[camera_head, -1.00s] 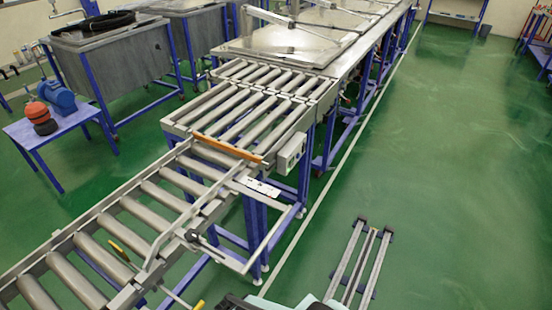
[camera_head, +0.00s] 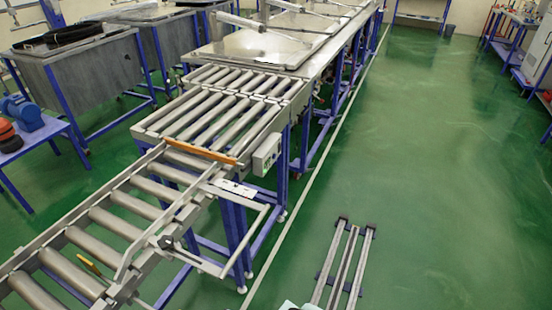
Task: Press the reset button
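No button that I can clearly identify as the reset button shows in the head view. A small grey control box (camera_head: 266,152) is fixed to the right side of the roller conveyor (camera_head: 205,128), with small greenish and dark marks on its front too small to read. A flat white plate (camera_head: 234,188) with small dark spots lies below it on the conveyor's side frame. My gripper is not in view.
A floor rail (camera_head: 345,262) lies at the bottom middle. Lidded steel tanks (camera_head: 258,52) stand beyond the rollers. A blue table with a blue motor (camera_head: 22,112) is at left. A grey cabinet (camera_head: 540,58) stands at far right. The green floor (camera_head: 430,170) between is open.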

